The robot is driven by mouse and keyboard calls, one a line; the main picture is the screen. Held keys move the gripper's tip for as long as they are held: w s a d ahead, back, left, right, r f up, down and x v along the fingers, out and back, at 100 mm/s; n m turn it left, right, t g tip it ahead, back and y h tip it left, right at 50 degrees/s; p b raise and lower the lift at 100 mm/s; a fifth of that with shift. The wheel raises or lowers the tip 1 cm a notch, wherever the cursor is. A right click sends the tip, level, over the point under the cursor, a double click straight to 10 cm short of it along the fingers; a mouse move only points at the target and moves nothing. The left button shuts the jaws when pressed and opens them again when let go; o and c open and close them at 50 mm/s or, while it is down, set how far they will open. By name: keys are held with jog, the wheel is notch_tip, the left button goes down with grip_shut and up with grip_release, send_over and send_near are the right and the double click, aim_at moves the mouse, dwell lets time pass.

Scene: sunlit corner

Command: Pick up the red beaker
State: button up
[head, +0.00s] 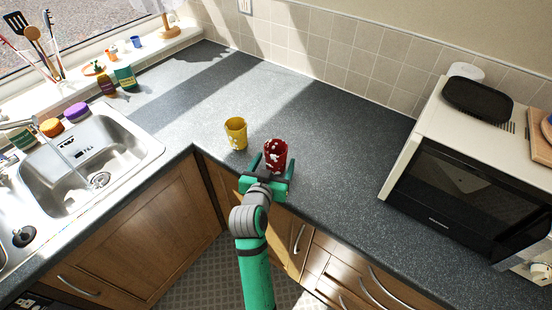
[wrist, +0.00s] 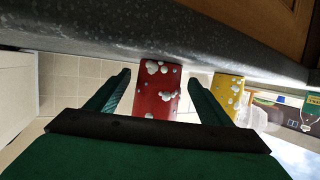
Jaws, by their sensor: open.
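The red beaker (head: 276,153) with white spots stands on the dark counter near its front edge. In the wrist view the red beaker (wrist: 157,92) shows upside down between my two fingers. My gripper (head: 270,164) is open, with one finger on each side of the beaker. In the wrist view the fingers of my gripper (wrist: 158,92) show a gap to the beaker on both sides. The lower part of the beaker is partly hidden by my gripper in the head view.
A yellow beaker (head: 236,134) with white spots stands just left of the red one; it also shows in the wrist view (wrist: 226,97). A microwave (head: 462,165) stands on the right, a sink (head: 95,160) on the left. The counter (head: 330,160) right of the beaker is clear.

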aim_at(279, 153)
jog(key=x, duration=0.5)
jog(key=shift+d+r, duration=0.15)
jog(key=shift+r, duration=0.15)
jog(key=shift+c, duration=0.7)
jog(key=c, duration=1)
jog(key=shift+r, duration=0.1)
